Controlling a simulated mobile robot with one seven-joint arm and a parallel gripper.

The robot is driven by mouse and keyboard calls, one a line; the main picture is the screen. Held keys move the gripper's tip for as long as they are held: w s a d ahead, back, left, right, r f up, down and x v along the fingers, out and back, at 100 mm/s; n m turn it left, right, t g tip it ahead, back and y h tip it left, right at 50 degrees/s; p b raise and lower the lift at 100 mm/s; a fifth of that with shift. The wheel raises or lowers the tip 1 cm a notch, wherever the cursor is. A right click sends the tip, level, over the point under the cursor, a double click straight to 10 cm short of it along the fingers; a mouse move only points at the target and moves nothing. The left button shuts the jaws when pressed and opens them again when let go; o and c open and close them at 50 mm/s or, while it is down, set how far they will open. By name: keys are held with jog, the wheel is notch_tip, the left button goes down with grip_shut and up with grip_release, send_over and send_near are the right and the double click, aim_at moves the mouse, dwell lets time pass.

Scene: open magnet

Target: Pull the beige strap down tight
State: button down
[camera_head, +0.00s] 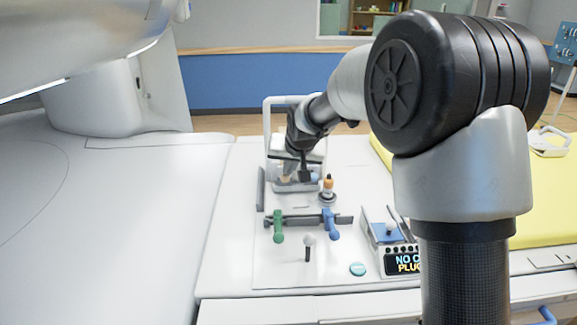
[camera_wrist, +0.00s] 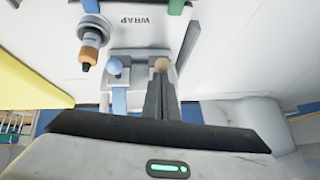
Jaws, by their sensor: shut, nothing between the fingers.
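In the wrist view a beige ball (camera_wrist: 161,65) sits on the white unit near the "WRAP" label. It looks like the end of the beige strap; the strap itself is hidden behind my fingers. My gripper (camera_wrist: 160,80) is shut and empty, with its fingertips right at the ball; I cannot tell whether they touch it. A blue ball (camera_wrist: 115,65) with a blue strap (camera_wrist: 119,100) stands to the left of my fingers. In the head view my gripper (camera_head: 290,170) is over the clear-sided unit (camera_head: 297,188), and the blue ball (camera_head: 314,177) shows beside it.
An orange-tipped plug (camera_head: 328,184) stands just right of the unit. In front, a rack holds a green handle (camera_head: 278,228) and a blue handle (camera_head: 331,226). A display box (camera_head: 403,262) and a teal disc (camera_head: 358,269) are nearer. The white surface at left is clear.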

jog(key=w+r+p+v, duration=0.1)
jog(key=w+v, duration=0.1)
jog(key=v, duration=1)
jog(key=shift+s+d+r+p, duration=0.2)
jog(key=shift+r+p, duration=0.2)
jog(key=shift+r, duration=0.2)
jog(key=s+d+r+h+p, duration=0.1)
jog(key=s+d+r+p, duration=0.3)
jog(key=s, duration=0.4)
jog(key=s+d+r+p, duration=0.35)
jog(key=s+r, duration=0.25)
jog(key=s, duration=0.2)
jog(key=s+d+g+p, duration=0.1)
jog(key=s+d+p, duration=0.1)
jog(key=s, duration=0.6)
jog(key=s+d+g+p, duration=0.1)
jog(key=s+d+p, duration=0.1)
jog(key=s, duration=0.6)
jog(key=shift+s+d+h, duration=0.4)
jog(key=shift+d, duration=0.4)
